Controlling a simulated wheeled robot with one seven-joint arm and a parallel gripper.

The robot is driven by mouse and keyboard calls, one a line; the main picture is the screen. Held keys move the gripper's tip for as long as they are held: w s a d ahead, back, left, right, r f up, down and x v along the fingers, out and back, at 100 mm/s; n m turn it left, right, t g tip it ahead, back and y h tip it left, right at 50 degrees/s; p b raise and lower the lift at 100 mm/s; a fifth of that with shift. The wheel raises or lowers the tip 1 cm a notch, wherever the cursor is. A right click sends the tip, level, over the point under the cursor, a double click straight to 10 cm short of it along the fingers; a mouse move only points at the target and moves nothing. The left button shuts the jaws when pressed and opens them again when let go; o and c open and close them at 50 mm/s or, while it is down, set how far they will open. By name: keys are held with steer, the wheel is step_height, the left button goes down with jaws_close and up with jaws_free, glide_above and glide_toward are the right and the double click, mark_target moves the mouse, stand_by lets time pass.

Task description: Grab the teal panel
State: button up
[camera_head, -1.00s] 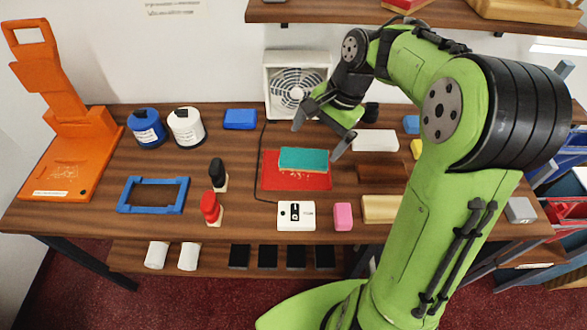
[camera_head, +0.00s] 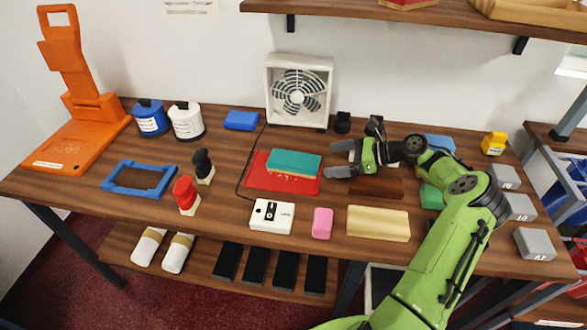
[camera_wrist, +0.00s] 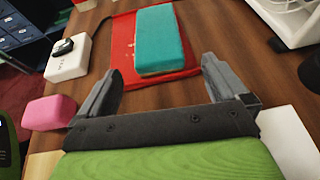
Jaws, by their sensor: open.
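The teal panel (camera_head: 294,162) is a flat block with a tan underside. It lies on a red mat (camera_head: 262,180) in the middle of the counter. In the wrist view the teal panel (camera_wrist: 160,38) lies ahead of my gripper, on the red mat (camera_wrist: 122,60). My gripper (camera_head: 334,159) is low over the counter, just right of the panel. Its fingers point left toward the panel's right end. In the wrist view my gripper (camera_wrist: 160,82) is open and empty, with the panel beyond the fingertips and apart from them.
A white fan (camera_head: 299,90) stands behind the mat. A white switch box (camera_head: 272,216), a pink block (camera_head: 322,223) and a cream block (camera_head: 378,223) lie in front. Black and red stampers stand left. A brown block (camera_head: 375,186) lies near my wrist. A shelf (camera_head: 440,14) hangs above.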

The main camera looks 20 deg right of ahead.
mark_target(312, 162)
steer(key=b+x, duration=0.2)
steer(key=x, duration=0.5)
steer(key=shift+a+f+b, duration=0.25)
steer(key=shift+a+b, duration=0.1)
steer(key=shift+r, duration=0.1)
steer(key=c, duration=0.9)
steer(key=shift+c, duration=0.4)
steer(key=shift+r, duration=0.1)
